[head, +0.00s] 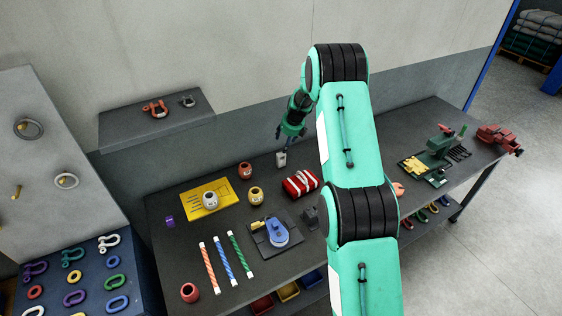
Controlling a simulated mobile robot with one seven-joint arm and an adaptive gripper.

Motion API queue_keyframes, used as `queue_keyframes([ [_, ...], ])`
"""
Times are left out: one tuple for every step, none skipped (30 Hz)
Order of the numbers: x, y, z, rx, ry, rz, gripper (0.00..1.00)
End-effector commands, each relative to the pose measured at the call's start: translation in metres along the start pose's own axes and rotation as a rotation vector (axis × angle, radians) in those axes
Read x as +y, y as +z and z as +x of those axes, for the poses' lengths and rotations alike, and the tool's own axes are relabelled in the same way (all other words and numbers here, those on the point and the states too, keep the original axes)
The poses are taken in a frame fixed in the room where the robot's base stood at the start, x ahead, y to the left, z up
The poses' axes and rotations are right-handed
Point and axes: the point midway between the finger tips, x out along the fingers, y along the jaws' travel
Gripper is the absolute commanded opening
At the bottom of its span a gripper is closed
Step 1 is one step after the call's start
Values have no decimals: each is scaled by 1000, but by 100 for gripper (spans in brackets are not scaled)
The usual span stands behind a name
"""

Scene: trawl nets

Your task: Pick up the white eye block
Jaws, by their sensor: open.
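The white eye block (210,201) looks like a small rounded white barrel with a dark opening on top. It sits upright on a yellow board (190,207) on the left part of the dark workbench. My gripper (287,137) is open near the back edge of the bench, to the right of and farther back than the white block, well apart from it. The gripper is small in view and its fingertips are hard to make out. A small pale grey piece (281,159) shows just below it; I cannot tell what it is.
Red (245,170) and yellow (256,194) rounded blocks stand near the board. A red-and-white case (300,184) and a blue pulley (273,233) lie to the right. Striped rods lie in front. A shelf (156,121) juts from the wall. My arm hides the bench's middle.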

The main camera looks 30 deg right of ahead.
Motion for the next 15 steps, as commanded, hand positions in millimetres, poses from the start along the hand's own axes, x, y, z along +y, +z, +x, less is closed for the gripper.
queue_keyframes([
  [0,0,0,0,0,0,61],
  [0,0,0,0,0,0,61],
  [0,0,0,0,0,-1,61],
  [0,0,0,0,0,-1,61],
  [0,0,1,0,0,-1,61],
  [0,0,2,1,0,-1,61],
  [0,0,3,1,0,-1,61],
  [0,0,4,1,0,-1,61],
  [0,0,6,1,0,-1,61],
  [0,0,8,1,1,-1,61],
  [0,-1,10,1,1,-1,61],
  [1,-1,14,2,1,-1,61],
  [1,-1,17,2,1,-1,61],
  [1,-1,20,2,1,-1,61],
  [1,-1,24,2,1,-1,61],
])
